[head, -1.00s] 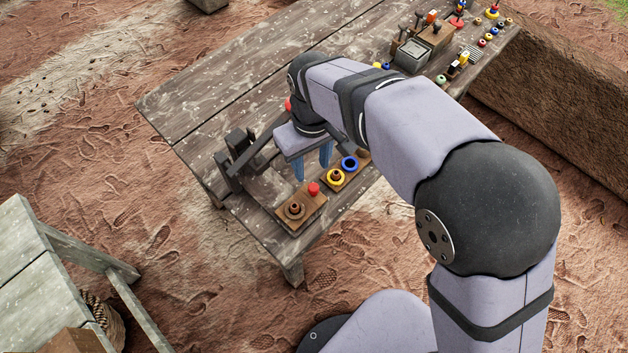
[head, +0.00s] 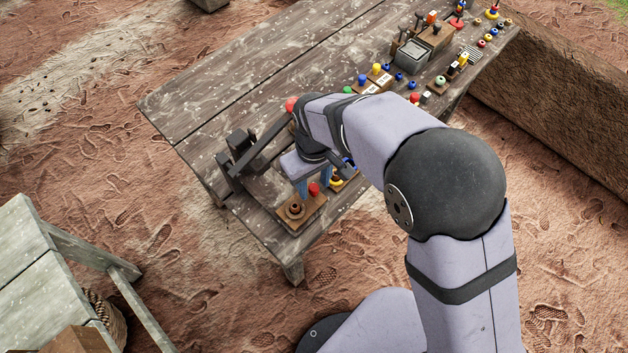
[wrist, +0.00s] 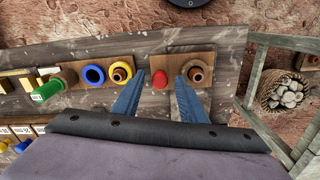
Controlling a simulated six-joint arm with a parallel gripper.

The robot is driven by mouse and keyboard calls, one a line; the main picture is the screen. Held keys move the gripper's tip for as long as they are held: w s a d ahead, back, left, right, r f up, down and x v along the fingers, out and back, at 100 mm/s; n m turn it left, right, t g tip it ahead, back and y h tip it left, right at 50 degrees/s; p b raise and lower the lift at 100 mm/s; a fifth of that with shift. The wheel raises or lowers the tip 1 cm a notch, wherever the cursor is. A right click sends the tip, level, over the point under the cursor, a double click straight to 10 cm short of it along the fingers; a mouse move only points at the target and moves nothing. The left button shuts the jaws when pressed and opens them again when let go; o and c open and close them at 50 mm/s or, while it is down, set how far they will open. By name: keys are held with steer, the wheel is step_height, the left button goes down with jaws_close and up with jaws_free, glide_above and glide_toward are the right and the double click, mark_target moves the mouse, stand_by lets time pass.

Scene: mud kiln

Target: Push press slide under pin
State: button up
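A dark grey press (head: 238,157) stands at the table's left end. Its long lever reaches up and right to a red knob (head: 291,104). In front of it lies a wooden block (head: 309,211) with a red peg (head: 314,188) and a brown ringed socket (head: 295,209). I cannot tell for sure which part is the slide or the pin. My gripper (head: 314,190) is open and empty, its blue fingers pointing down by the block's red-peg end. In the wrist view the red peg (wrist: 160,79) appears between the fingertips (wrist: 159,76); contact cannot be told.
A second block with a yellow ring (wrist: 120,72) and a blue ring (wrist: 94,75) is close beside my gripper. A green-ended cylinder (wrist: 47,90) lies beyond it. Several small coloured parts crowd the far table (head: 210,95). The table's front edge is near the block.

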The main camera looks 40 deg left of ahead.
jaws_close()
steer(key=shift+a+p, duration=0.35)
steer(key=shift+a, duration=1.6)
jaws_free()
